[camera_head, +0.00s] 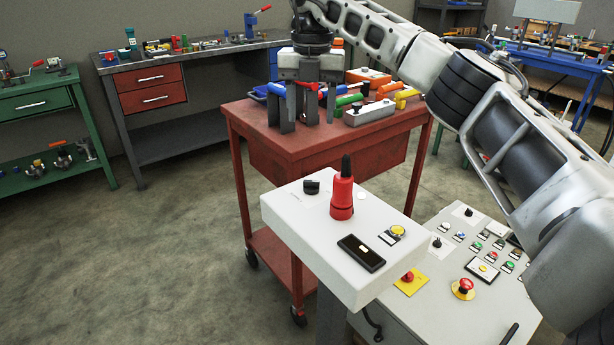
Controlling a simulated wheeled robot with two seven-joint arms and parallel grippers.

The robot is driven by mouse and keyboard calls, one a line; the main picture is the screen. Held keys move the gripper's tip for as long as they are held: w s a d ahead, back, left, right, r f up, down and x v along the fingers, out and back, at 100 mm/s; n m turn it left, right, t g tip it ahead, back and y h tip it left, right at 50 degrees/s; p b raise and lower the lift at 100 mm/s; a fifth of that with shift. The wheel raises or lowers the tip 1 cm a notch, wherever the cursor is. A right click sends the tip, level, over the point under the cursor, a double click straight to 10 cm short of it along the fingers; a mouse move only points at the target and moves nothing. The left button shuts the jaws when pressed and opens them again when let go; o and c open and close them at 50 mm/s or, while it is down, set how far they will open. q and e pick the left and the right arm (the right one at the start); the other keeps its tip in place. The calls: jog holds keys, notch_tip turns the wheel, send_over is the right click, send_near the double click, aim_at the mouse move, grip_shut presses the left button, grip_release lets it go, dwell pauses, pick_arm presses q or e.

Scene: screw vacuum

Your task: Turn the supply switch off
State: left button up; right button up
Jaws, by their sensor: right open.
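A white control box (290,222) stands in the middle foreground. On its top are a black knob switch (311,187) at the back left, a red cylinder with a black tip (343,195), a black rectangular panel (361,252) and a yellow button (397,231). Which of these is the supply switch I cannot tell for sure; no label is readable. My right gripper (305,122) points down with its fingers apart and empty. It shows beyond the box, in front of the red cart's top in the picture, and is not touching the box. My left gripper is out of view.
A red tool cart (300,140) behind the box carries several coloured tools and a grey block (370,113). A larger control panel (440,300) with red emergency buttons (463,288) stands at right. Workbenches line the back wall. The floor at left is clear.

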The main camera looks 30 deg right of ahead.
aim_at(312, 181)
notch_tip(312, 181, down, 16)
jog(key=shift+d+r+b, duration=0.1)
jog(key=shift+r+b, duration=0.1)
jog(key=shift+b, duration=0.55)
jog(key=c, duration=1)
